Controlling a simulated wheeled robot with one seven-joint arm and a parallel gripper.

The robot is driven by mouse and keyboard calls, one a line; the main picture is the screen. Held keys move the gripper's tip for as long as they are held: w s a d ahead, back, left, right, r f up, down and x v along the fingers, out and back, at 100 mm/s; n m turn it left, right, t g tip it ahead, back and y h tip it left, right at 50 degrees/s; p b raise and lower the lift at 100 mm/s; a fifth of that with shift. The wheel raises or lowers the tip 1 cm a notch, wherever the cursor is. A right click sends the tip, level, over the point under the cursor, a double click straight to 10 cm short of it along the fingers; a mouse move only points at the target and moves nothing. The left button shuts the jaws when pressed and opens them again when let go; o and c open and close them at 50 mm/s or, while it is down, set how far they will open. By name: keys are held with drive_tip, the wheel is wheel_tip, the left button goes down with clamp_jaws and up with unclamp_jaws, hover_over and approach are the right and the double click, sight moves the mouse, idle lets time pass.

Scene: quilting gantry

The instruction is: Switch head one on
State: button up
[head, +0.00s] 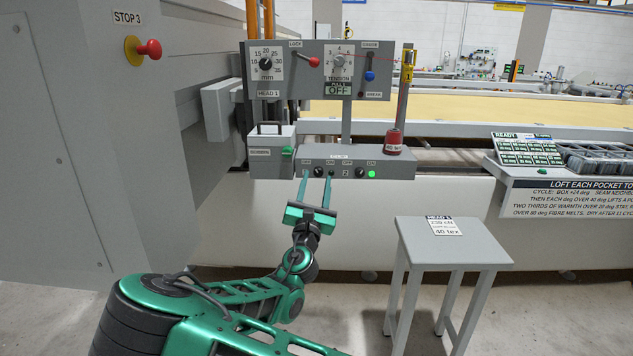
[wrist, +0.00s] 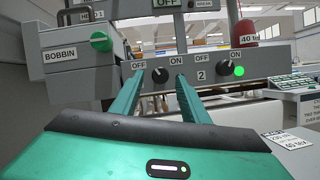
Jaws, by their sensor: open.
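The grey switch box (head: 345,160) below the HEAD 1 panel (head: 268,93) carries two dark rotary knobs with OFF and ON labels. The left knob (wrist: 160,75) shows between my fingertips in the wrist view; its pointer direction is too small to tell. The right knob (head: 360,173) is marked 2, with a lit green lamp (wrist: 239,71) beside it. No lit lamp shows by the left knob; my right finger may cover that spot. My gripper (head: 316,176) is open, its fingers either side of the left knob; contact cannot be told.
The BOBBIN box (wrist: 75,65) with a green knob (wrist: 101,41) adjoins on the left. A red thread cone (head: 394,141) stands on the switch box's right end. A red-handled LOCK lever (head: 314,62) is above. A grey stool (head: 455,243) stands front right.

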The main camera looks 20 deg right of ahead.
drive_tip(key=shift+x, duration=0.95)
